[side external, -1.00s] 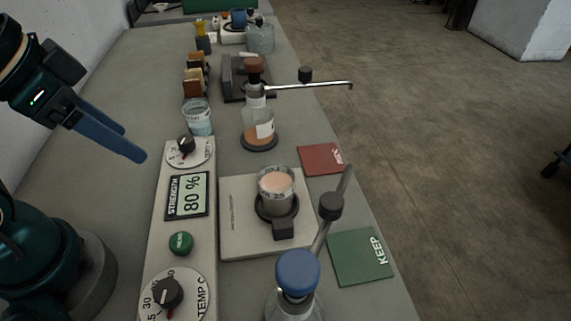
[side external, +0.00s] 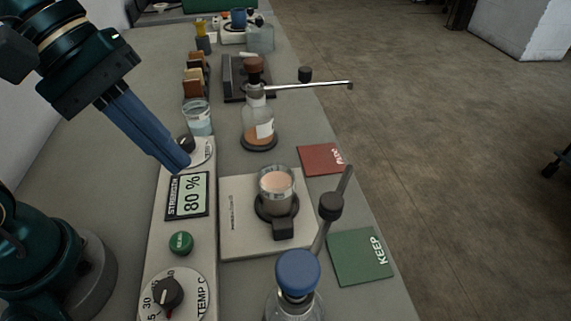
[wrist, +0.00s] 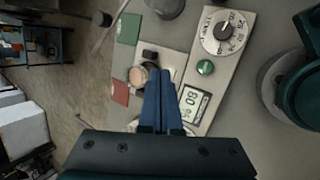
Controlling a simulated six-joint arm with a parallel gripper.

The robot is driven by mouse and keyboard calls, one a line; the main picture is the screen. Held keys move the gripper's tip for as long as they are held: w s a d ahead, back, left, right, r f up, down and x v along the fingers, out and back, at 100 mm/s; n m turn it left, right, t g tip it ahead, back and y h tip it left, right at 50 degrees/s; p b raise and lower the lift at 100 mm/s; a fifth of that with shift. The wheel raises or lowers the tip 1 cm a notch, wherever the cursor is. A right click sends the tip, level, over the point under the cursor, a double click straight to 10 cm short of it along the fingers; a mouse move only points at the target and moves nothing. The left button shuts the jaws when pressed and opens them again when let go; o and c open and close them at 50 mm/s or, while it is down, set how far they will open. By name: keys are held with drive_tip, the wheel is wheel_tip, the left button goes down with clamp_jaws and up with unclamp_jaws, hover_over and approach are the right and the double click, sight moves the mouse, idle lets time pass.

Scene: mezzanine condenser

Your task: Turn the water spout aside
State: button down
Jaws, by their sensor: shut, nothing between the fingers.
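The blue-capped bottle (side external: 298,272) stands at the near end of the bench. Its thin metal spout (side external: 343,183) carries a dark knob (side external: 331,206) and points away, up and right in the picture, passing between the cup and the green KEEP card. In the wrist view the spout (wrist: 112,27) and its knob (wrist: 102,18) show at the top. A brown-capped bottle (side external: 258,125) farther back has its own spout (side external: 315,86) pointing right over the bench edge. My gripper (side external: 180,166) is shut and empty, its blue fingers above the dial end of the control panel.
The control panel (side external: 183,222) has dials, a green button and an 80 % display. A glass cup (side external: 277,184) stands on the pale plate (side external: 238,235). A red card (side external: 321,159) and the green KEEP card (side external: 360,257) lie along the right edge. A water beaker (side external: 197,117) stands behind the panel.

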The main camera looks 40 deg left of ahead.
sight(332, 208)
drive_tip(key=w+d+f+n+h, duration=0.15)
drive_tip(key=w+n+h, duration=0.25)
drive_tip(key=w+n, duration=0.45)
drive_tip(key=shift+n+g, duration=0.4)
drive_tip(key=shift+n, duration=0.35)
drive_tip(key=x, duration=0.3)
drive_tip(key=s+x, duration=0.1)
drive_tip(key=x, duration=0.5)
drive_tip(key=shift+s+d+f, duration=0.15)
drive_tip(key=shift+d+f, duration=0.05)
drive_tip(key=shift+f, duration=0.2)
drive_tip(key=shift+w+d+r, duration=0.15)
drive_tip(key=shift+d, duration=0.45)
drive_tip(key=shift+w+d+r, duration=0.1)
drive_tip(key=shift+d+r, duration=0.05)
drive_tip(key=shift+d, duration=0.5)
drive_tip(key=shift+w+d+r, duration=0.15)
drive_tip(key=shift+d, duration=0.45)
drive_tip(key=shift+w, duration=0.1)
